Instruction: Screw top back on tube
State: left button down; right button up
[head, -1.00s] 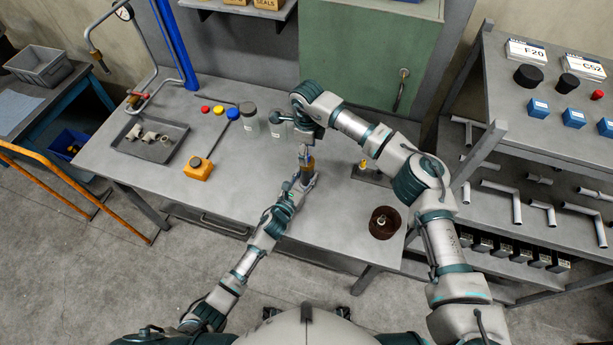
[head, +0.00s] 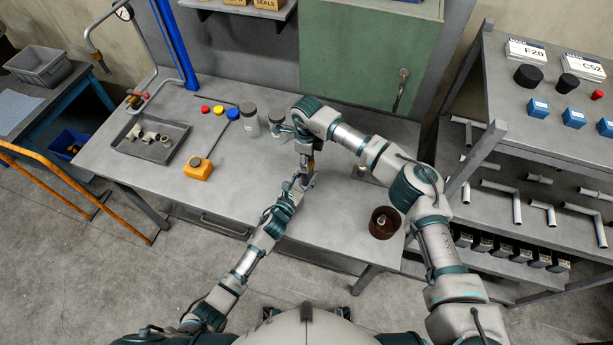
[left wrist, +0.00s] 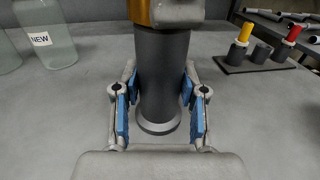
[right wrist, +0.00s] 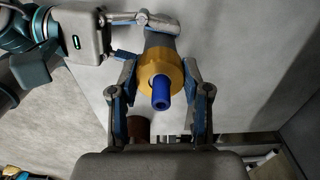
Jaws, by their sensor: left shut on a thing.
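A dark grey tube (left wrist: 164,75) stands upright on the bench, with a wider foot at its bottom. My left gripper (left wrist: 160,105) is shut on its sides; in the head view that gripper (head: 303,183) is at the bench's front middle. A gold-yellow collar (right wrist: 161,73) with a blue tip (right wrist: 160,93) sits at the tube's upper end; its edge also shows in the left wrist view (left wrist: 141,12). My right gripper (right wrist: 161,70) points down over it, one finger on each side. Whether those fingers touch the collar is unclear. The joint between collar and tube is hidden.
A brown round bowl (head: 384,222) stands on the bench to the right. A parts rack (head: 520,150) borders the right side.

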pick_arm(q)
jog(key=shift+f, duration=0.1)
pick_arm(e)
jog(key=o, duration=1.4)
jog(key=shift+w, duration=0.1)
jog(key=shift+c, duration=0.2)
notch_tip(320, 180, up, 12)
jog(key=shift+w+f, duration=0.1)
pick_arm(q)
jog(key=c, duration=0.6)
grip_release()
jog(key=shift+o, duration=0.2)
jog(key=v, duration=1.2)
jog(key=shift+a, duration=0.15)
